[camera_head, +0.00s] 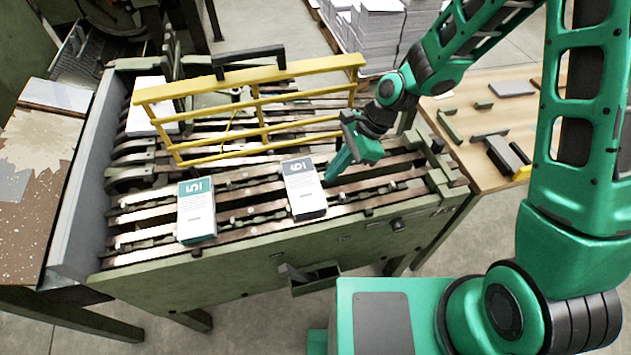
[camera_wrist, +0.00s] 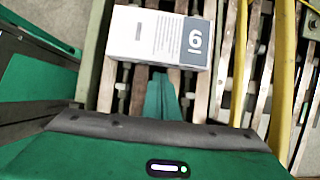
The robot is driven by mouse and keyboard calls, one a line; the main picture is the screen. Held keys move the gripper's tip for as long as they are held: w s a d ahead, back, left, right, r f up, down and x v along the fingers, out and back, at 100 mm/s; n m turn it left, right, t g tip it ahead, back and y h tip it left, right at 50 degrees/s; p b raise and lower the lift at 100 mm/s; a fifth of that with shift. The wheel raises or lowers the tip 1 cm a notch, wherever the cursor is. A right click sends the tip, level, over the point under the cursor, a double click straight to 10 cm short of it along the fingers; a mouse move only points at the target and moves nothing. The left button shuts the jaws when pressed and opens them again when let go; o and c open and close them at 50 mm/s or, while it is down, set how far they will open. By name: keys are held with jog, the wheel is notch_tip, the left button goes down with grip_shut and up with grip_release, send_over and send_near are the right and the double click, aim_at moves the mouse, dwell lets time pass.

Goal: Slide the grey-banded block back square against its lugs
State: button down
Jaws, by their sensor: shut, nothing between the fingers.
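The grey-banded block (camera_head: 304,190), white with a "6" on its grey end, lies on the machine's metal rails, slightly turned. It also shows in the wrist view (camera_wrist: 150,38), at the top. A teal-banded block marked "5" (camera_head: 197,212) lies to its left on the same rails. My gripper (camera_head: 331,174) is shut and empty, just right of the grey-banded block's far end. In the wrist view its fingertips (camera_wrist: 160,80) point at the block's near side; I cannot tell whether they touch it. The lugs at the block are too small to make out clearly.
A yellow guard frame (camera_head: 250,92) with a dark handle stands over the rails behind the blocks. A wooden bench (camera_head: 470,118) with loose parts is at the right. The rails (camera_head: 250,198) between the two blocks are clear.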

notch_tip(320, 180, up, 6)
jog(key=shift+f, duration=0.25)
dwell(0.6)
jog(key=s+d+r+n+t+h, duration=0.1)
jog(key=d+r+n, duration=0.15)
jog(key=d, duration=0.55)
jog(key=s+d+r+n+h, duration=0.15)
jog(key=d+r, duration=0.25)
jog(key=d, duration=0.4)
jog(key=s+d+r+n+t+h, duration=0.1)
jog(key=d+r+h, duration=0.15)
jog(key=d, duration=0.55)
jog(key=s+d+r+n, duration=0.1)
jog(key=s+d+r, duration=0.2)
jog(key=s+d, duration=0.3)
jog(key=s+d+r+n, duration=0.2)
jog(key=s+d, duration=0.5)
jog(key=s, duration=0.4)
jog(key=shift+s+d+r+h, duration=0.2)
jog(key=shift+r+h, duration=0.1)
jog(key=shift+r, duration=0.55)
